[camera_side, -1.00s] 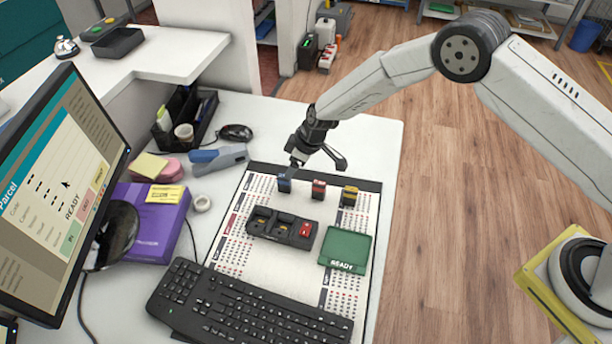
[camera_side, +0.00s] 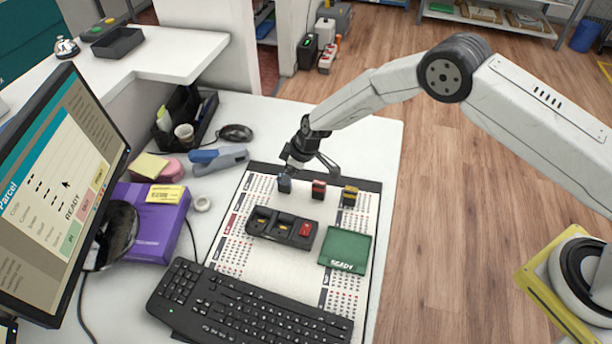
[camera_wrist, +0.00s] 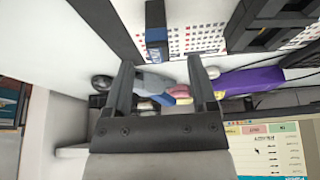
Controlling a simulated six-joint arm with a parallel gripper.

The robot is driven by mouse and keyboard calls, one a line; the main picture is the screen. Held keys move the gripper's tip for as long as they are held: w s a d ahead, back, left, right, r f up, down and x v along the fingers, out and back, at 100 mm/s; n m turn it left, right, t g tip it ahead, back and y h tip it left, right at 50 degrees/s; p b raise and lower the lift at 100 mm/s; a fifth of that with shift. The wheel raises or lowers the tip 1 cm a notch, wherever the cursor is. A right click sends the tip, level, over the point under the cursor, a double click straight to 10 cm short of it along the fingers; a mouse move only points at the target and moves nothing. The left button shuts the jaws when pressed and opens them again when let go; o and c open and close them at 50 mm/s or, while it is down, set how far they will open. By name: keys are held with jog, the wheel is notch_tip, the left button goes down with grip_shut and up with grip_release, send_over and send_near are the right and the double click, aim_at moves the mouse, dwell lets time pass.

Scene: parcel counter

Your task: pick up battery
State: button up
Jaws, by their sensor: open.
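Three small upright blocks that look like batteries stand in a row at the far edge of the printed mat (camera_side: 232,262): a blue one (camera_side: 284,185), a red one (camera_side: 318,190) and a yellow one (camera_side: 349,197). My gripper (camera_side: 309,168) is open and empty, low over the row near the blue block. One finger is close to the blue block's top in the side view. In the wrist view the blue block (camera_wrist: 156,36) lies beyond the gap between my open fingertips (camera_wrist: 160,65). I cannot tell whether a finger touches it.
A black three-slot holder (camera_side: 270,236) sits on the mat, with a red piece (camera_side: 305,230) at its right end. A green READY pad (camera_side: 345,249) is beside it. A keyboard (camera_side: 245,308), stapler (camera_side: 221,159), purple box (camera_side: 156,225) and monitor (camera_side: 60,190) crowd the left and front.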

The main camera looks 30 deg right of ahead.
jog(key=shift+x, duration=2.15)
jog(key=shift+w, duration=0.1)
grip_shut()
